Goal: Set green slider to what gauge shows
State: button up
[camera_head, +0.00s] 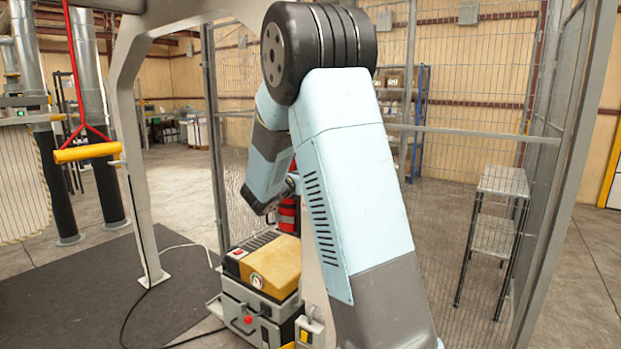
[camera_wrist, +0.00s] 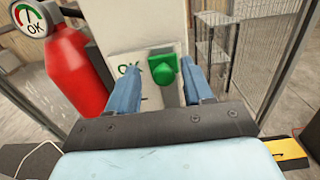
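In the wrist view, a round white gauge (camera_wrist: 30,18) with a coloured arc and the letters OK is at the top left, partly cut off. I cannot read its needle clearly. The green slider (camera_wrist: 162,72) sits on a pale upright panel (camera_wrist: 127,30), level with a green OK label (camera_wrist: 129,70) to its left. My gripper (camera_wrist: 160,68) is open, with its two blue fingers on either side of the slider in the picture. I cannot tell whether either finger touches it. In the head view my arm hides the gripper and the slider.
A red extinguisher (camera_wrist: 78,70) stands close left of my gripper and also shows in the head view (camera_head: 287,215). A machine with a yellow top (camera_head: 272,268) stands low in front. Mesh fencing (camera_head: 470,90) and a small shelf stand (camera_head: 497,205) are on the right.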

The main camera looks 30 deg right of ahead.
jog(key=shift+s, duration=0.1)
jog(key=v, duration=1.3)
jog(key=shift+a, duration=0.3)
jog(key=shift+s+d, duration=0.1)
jog(key=shift+s, duration=0.05)
jog(key=s+d+m+g+y, duration=0.3)
jog(key=s+m, duration=0.3)
jog(key=s, duration=0.4)
jog(key=s+d+m+g+y, duration=0.2)
jog(key=s+m+g+y, duration=0.2)
jog(key=s+m, duration=0.45)
jog(key=s+a+m+t+y, duration=0.3)
jog(key=s+a+m+y, duration=0.5)
jog(key=s, duration=0.6)
jog(key=shift+a+r+m+t+y, duration=0.4)
jog(key=shift+a+m, duration=0.25)
jog(key=shift+a, duration=0.35)
